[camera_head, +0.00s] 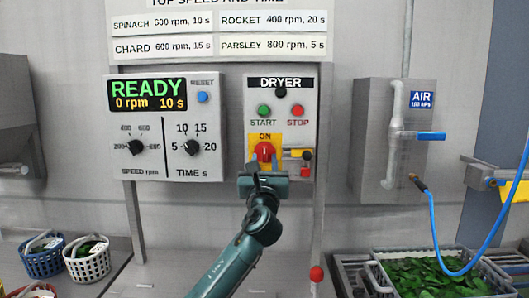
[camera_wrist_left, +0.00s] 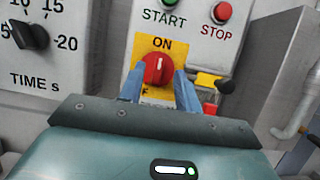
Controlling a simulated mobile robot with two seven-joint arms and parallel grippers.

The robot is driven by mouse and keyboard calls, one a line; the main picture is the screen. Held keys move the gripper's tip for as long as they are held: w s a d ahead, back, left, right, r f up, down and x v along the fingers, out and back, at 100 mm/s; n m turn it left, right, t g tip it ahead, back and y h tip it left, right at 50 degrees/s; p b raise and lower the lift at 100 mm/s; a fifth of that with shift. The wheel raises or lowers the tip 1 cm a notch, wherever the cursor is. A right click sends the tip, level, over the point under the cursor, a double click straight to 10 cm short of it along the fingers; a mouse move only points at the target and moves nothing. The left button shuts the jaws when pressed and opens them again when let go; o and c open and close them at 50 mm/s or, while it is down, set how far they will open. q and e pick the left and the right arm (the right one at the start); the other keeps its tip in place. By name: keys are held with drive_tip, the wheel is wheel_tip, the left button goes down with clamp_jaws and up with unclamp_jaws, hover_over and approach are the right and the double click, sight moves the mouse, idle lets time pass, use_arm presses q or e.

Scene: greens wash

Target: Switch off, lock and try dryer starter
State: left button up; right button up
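The dryer starter box (camera_head: 252,100) carries a black button on top, a green START button (camera_head: 263,110) and a red STOP button (camera_head: 298,110). Below is a red rotary switch (camera_head: 264,150) on a yellow plate, its mark upright toward ON; it also shows in the left wrist view (camera_wrist_left: 157,68). Right of it are a yellow piece (camera_wrist_left: 207,79) and a small red piece (camera_wrist_left: 210,107), perhaps a padlock. My left gripper (camera_head: 263,168) is open, its fingers (camera_wrist_left: 160,88) apart just below and either side of the switch; contact cannot be told. My right gripper is out of view.
A control panel (camera_head: 175,125) left reads READY, 0 rpm, 10 s. Right are a grey box (camera_head: 375,140), a pipe with a blue valve lever (camera_head: 430,135) and a blue hose (camera_head: 436,235). Below are a crate of greens (camera_head: 375,268) and small baskets (camera_head: 88,265).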

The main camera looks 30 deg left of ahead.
sight(265, 151)
use_arm(q)
drive_tip(key=shift+x, duration=1.8)
drive_tip(key=shift+c, duration=0.4)
drive_tip(key=shift+f, duration=0.1)
clamp_jaws()
